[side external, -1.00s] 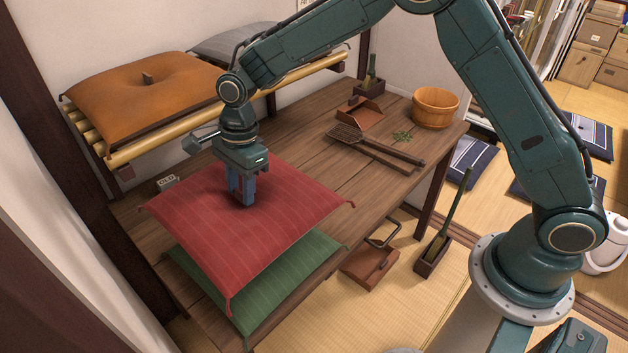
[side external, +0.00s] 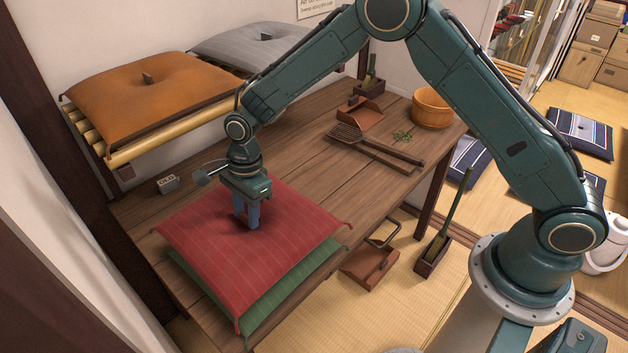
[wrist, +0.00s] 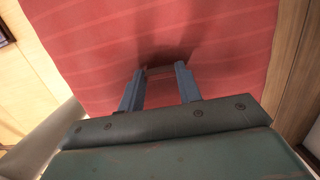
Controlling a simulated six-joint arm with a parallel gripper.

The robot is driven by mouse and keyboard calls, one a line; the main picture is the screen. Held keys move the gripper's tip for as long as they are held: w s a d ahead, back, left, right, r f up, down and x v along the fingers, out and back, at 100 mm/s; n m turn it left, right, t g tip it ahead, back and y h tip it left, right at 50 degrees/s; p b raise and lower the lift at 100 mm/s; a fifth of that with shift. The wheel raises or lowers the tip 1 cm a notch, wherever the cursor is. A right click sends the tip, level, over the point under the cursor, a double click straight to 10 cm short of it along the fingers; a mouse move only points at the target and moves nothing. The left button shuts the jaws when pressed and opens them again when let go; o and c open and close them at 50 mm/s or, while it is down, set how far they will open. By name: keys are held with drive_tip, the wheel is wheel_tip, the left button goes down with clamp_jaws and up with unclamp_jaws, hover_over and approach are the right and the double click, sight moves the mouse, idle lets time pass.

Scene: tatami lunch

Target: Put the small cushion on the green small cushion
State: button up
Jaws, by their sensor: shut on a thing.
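A red striped cushion (side external: 285,235) is over the green cushion (side external: 262,325) at the near left of the wooden table. The green cushion shows only along its front and right edges; the rest is hidden under the red one. My gripper (side external: 247,222) points down and is shut on the middle of the red cushion, where the cloth dips around the fingers. In the wrist view the red cushion (wrist: 220,50) fills most of the picture beyond the fingers (wrist: 160,75). I cannot tell whether the two cushions touch all over.
An orange cushion (side external: 150,95) and a grey cushion (side external: 250,48) lie on a bamboo rack at the back. The table's middle is clear.

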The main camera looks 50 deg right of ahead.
drive_tip(key=shift+f, duration=1.4)
drive_tip(key=shift+f, duration=0.1)
drive_tip(key=o, duration=1.2)
drive_tip(key=shift+d+r, duration=0.3)
drive_tip(key=shift+r, duration=1.7)
drive_tip(key=shift+d+r, duration=0.3)
drive_tip(key=shift+r, duration=1.75)
drive_tip(key=shift+d+r, duration=0.3)
drive_tip(key=shift+r, duration=1.7)
